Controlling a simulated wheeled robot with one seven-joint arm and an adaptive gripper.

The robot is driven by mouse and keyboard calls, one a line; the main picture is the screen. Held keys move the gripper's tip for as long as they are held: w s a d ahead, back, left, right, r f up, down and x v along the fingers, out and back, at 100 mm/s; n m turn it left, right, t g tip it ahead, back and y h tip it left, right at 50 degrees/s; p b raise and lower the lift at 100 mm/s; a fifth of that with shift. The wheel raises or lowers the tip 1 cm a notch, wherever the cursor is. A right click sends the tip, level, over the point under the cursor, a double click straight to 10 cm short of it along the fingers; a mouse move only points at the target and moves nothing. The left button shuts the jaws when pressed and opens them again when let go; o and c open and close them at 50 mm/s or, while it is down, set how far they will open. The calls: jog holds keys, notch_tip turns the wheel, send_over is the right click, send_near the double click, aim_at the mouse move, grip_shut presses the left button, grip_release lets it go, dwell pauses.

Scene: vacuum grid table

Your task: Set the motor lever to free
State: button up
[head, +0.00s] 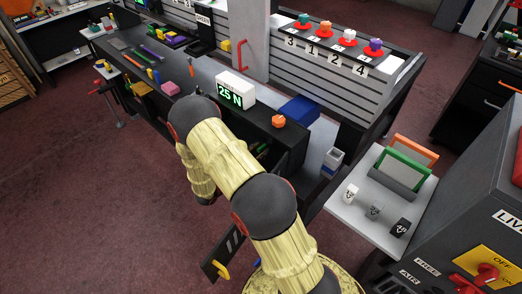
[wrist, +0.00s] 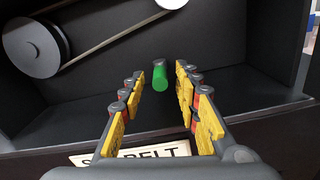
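My gripper (wrist: 162,95) is open in the wrist view, its yellow and red padded fingers apart with nothing between the pads. It points into a dark recess. A green rounded peg (wrist: 160,77) stands ahead of the fingertips, near the gap's centre line; I cannot tell whether it is the motor lever. A grey pulley (wrist: 33,47) with a belt (wrist: 118,35) is at upper left, and part of a white round pulley (wrist: 172,3) is at the top. In the head view my arm hides the gripper.
A partly hidden label reading BELT (wrist: 160,151) is on the front edge below my gripper. The dark recess walls (wrist: 270,45) close in at the right. In the head view, a yellow OFF panel (head: 503,260) with a red switch (head: 487,272) is at lower right.

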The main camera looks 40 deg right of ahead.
jog(key=shift+d, duration=0.9)
jog(key=shift+c, duration=1.4)
grip_shut()
